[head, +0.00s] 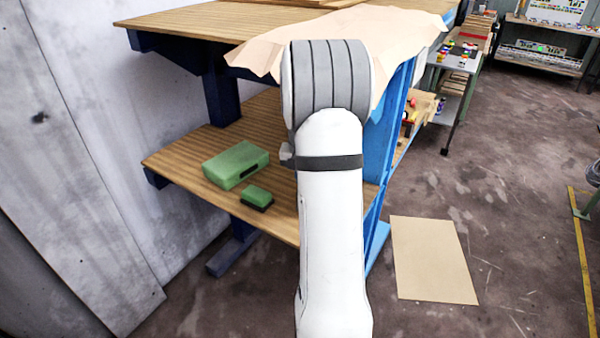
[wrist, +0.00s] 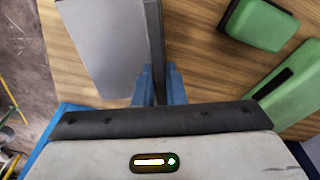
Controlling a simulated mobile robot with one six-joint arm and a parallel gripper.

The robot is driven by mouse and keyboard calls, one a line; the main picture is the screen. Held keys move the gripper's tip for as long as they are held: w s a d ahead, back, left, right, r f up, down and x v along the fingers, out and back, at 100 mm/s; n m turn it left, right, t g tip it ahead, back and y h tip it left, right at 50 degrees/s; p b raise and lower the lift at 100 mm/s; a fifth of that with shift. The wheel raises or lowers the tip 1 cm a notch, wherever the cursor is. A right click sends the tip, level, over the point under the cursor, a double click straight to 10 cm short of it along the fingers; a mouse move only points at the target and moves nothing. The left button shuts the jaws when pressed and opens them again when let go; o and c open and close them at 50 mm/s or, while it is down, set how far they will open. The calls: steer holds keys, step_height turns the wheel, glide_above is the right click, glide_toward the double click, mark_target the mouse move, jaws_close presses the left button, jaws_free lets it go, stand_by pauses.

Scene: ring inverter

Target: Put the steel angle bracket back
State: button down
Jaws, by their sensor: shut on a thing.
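The steel angle bracket (wrist: 100,45) shows in the wrist view as a grey flat plate with a dark upright flange along its right side. My gripper (wrist: 157,85) has its blue fingers shut on that flange. The bracket is over or on the wooden lower shelf (wrist: 205,72); I cannot tell whether it touches the wood. In the head view my white arm hides the gripper and the bracket.
On the lower shelf (head: 185,160) stand a larger green case (head: 236,164) and a small green box (head: 257,197), right of my gripper in the wrist view. A blue frame post (head: 378,165) stands beside my arm. Cardboard (head: 433,260) lies on the floor.

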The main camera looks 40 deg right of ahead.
steer(key=shift+f, duration=1.65)
steer(key=shift+f, duration=0.1)
steer(key=c, duration=1.9)
jaws_free()
steer(key=shift+f, duration=0.2)
steer(key=o, duration=0.4)
steer(key=shift+s, duration=0.1)
